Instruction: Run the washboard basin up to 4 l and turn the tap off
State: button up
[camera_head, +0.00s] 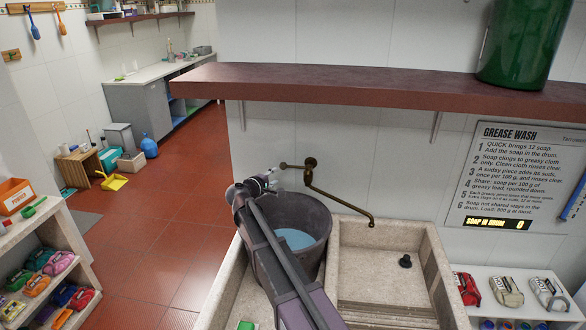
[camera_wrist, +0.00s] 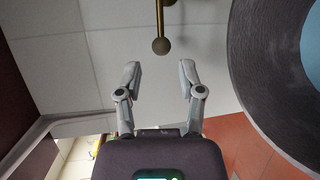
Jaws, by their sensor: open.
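The stone washboard (camera_head: 432,262) has two compartments. Its right basin (camera_head: 350,262) has pale walls, a ridged slope at the front and a black plug (camera_head: 405,262); I see no water in it. The brass tap (camera_head: 310,163) is on the wall, its spout (camera_head: 345,202) reaching right over that basin. No stream shows from its end. My gripper (camera_head: 268,183) is open and empty, left of the tap and above the drum. In the wrist view, a brass rod with a round end (camera_wrist: 160,45) is ahead of my gripper (camera_wrist: 160,68), apart from both fingers.
A dark drum (camera_head: 308,218) holding blue water stands in the left compartment, and shows at the right of the wrist view (camera_wrist: 262,90). A red shelf (camera_head: 380,88) with a green container (camera_head: 516,40) runs above. A sign (camera_head: 515,175) hangs on the right.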

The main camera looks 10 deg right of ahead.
aim_at(295, 167)
jog(key=b+x, duration=0.2)
jog(key=x, duration=1.1)
jog(key=shift+w+d, duration=0.15)
jog(key=shift+w, duration=0.05)
grip_shut()
